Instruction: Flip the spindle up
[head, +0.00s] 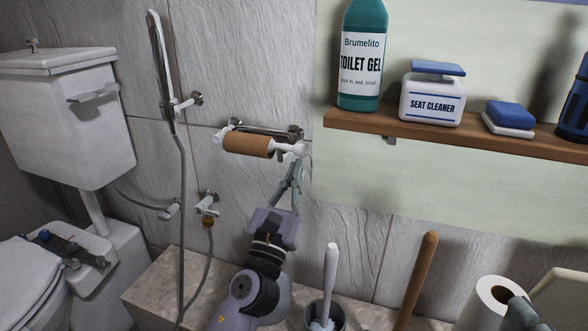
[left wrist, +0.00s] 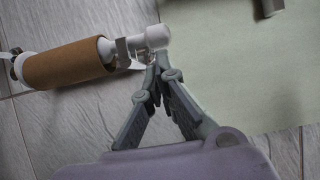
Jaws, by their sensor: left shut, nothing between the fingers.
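The white spindle (head: 288,149) carries a bare brown cardboard tube (head: 247,145) and lies roughly level at the wall holder (head: 265,130). Its round white end knob (left wrist: 157,37) shows in the left wrist view, to the right of the tube. My left gripper (head: 298,165) is shut and empty, with its fingertips just below the knob end of the spindle. In the left wrist view the fingertips (left wrist: 157,62) come together close under the knob; I cannot tell whether they touch it. A grey-green part at the lower right edge looks like my right gripper (head: 522,316), mostly cut off.
A wooden shelf (head: 470,137) at the right holds a toilet gel bottle (head: 362,55) and a seat cleaner box (head: 432,97). A toilet brush (head: 330,275), a wooden stick (head: 417,275) and a paper roll (head: 490,305) stand below. The shower hose (head: 182,220) hangs left.

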